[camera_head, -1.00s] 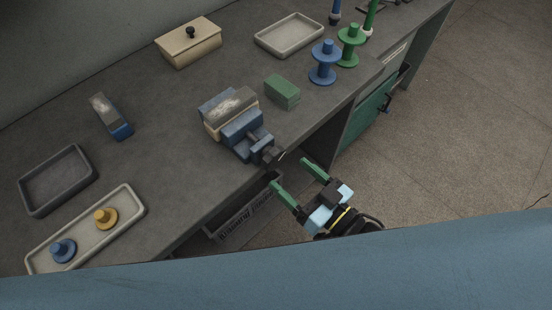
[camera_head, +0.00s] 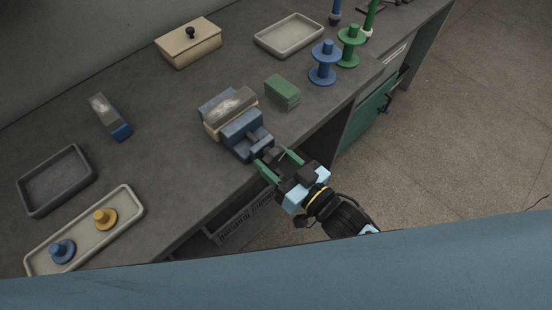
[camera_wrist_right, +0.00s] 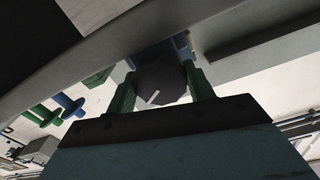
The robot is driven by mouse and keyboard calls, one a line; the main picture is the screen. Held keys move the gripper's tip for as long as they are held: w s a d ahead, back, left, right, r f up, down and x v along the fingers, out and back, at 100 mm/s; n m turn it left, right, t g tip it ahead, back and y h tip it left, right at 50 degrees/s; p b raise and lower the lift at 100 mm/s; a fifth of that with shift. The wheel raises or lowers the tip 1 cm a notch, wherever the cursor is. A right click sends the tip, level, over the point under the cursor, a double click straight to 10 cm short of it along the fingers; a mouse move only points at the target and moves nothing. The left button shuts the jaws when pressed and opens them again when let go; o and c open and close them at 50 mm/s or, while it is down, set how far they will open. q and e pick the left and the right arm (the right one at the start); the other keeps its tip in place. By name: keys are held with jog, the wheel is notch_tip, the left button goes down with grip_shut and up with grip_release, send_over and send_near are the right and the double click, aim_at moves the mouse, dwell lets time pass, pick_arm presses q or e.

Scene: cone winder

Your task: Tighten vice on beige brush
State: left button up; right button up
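The blue vice (camera_head: 241,132) stands at the front edge of the grey bench. The beige brush (camera_head: 216,130), with a worn grey top, sits between its jaws. My right gripper (camera_head: 271,156) is at the front end of the vice, its green fingers on either side of the dark screw knob. In the right wrist view the dark knob (camera_wrist_right: 160,84) lies between the two fingers (camera_wrist_right: 162,88), which appear to touch its sides. The knob is mostly hidden in the head view. My left gripper is not in view.
A green block (camera_head: 282,92) and blue spool (camera_head: 324,64) stand right of the vice. A blue brush (camera_head: 110,117), dark tray (camera_head: 24,196) and pale tray (camera_head: 136,207) lie left. A lidded beige box (camera_head: 188,46) and empty tray (camera_head: 263,40) are behind.

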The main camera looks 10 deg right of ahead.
jog(key=shift+c, duration=1)
jog(key=shift+r+m+p, duration=0.15)
jog(key=shift+m+p, duration=0.65)
jog(key=shift+p, duration=0.05)
jog(key=shift+m+p, duration=0.3)
jog(key=shift+m, duration=0.3)
jog(key=o, duration=1)
jog(key=shift+s, duration=0.1)
jog(key=v, duration=1.3)
jog(key=shift+s+d, duration=0.1)
